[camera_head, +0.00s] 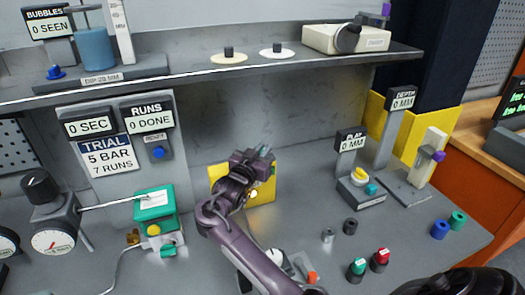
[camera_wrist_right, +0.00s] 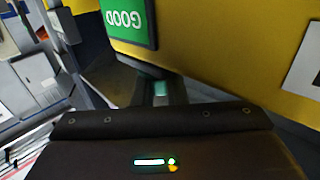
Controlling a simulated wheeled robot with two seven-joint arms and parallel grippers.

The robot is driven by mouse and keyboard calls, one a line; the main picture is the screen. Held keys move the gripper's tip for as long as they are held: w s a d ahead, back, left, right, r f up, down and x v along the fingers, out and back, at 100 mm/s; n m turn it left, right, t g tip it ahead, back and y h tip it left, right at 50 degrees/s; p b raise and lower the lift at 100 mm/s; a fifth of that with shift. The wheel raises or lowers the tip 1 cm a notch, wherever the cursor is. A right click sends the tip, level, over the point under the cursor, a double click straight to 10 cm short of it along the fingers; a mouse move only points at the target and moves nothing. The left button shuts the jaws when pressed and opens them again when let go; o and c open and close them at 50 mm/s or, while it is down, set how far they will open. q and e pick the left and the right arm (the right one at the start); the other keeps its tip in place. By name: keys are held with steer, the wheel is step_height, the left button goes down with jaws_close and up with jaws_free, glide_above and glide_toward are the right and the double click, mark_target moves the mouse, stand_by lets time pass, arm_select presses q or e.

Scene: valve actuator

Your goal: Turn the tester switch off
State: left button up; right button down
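A yellow panel (camera_head: 262,192) stands upright on the bench at the middle, partly hidden behind my right arm. In the right wrist view a large yellow surface (camera_wrist_right: 225,62) with a green GOOD label (camera_wrist_right: 130,22), upside down, fills the upper right. My right gripper (camera_head: 262,154) is in front of the yellow panel, close to it; contact cannot be told. Its fingers (camera_wrist_right: 163,92) are narrow and dark in the wrist view, and their opening is unclear. No tester switch can be clearly made out. My left gripper is not in view.
A teal valve actuator (camera_head: 154,218) with a yellow knob stands left of my arm. A grey shelf (camera_head: 180,73) runs above, with a cream box (camera_head: 347,39) on it.

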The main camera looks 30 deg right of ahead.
stand_by(0.4)
steer(key=shift+n+t+y+p, duration=0.55)
steer(key=shift+n+t+y, duration=0.2)
steer(key=shift+t, duration=0.25)
steer(key=shift+s+n+t+y, duration=0.1)
steer(key=shift+n+t+y, duration=0.75)
steer(key=shift+t, duration=0.05)
steer(key=n+t+y, duration=0.1)
steer(key=n+y, duration=0.1)
steer(key=y, duration=0.1)
steer(key=n+t+y, duration=0.2)
steer(key=shift+d+n+t+y+p, duration=0.1)
steer(key=shift+n+t+y+p, duration=0.2)
steer(key=shift+y, duration=0.1)
steer(key=n+y, duration=0.2)
steer(key=y, duration=0.1)
steer(key=n+t+y, duration=0.1)
steer(key=n+y, duration=0.1)
steer(key=y, duration=0.2)
steer(key=n+y, duration=0.3)
steer(key=y, duration=0.1)
steer(key=shift+g+b, duration=0.3)
steer(key=shift+b, duration=0.05)
steer(key=shift+n+g+y+b, duration=0.8)
steer(key=shift+n+y+b, duration=0.4)
steer(key=shift+y, duration=0.8)
steer(key=shift+n, duration=0.3)
steer(key=shift+r+g+y, duration=0.1)
steer(key=shift+g+y, duration=0.2)
steer(key=shift+y, duration=0.1)
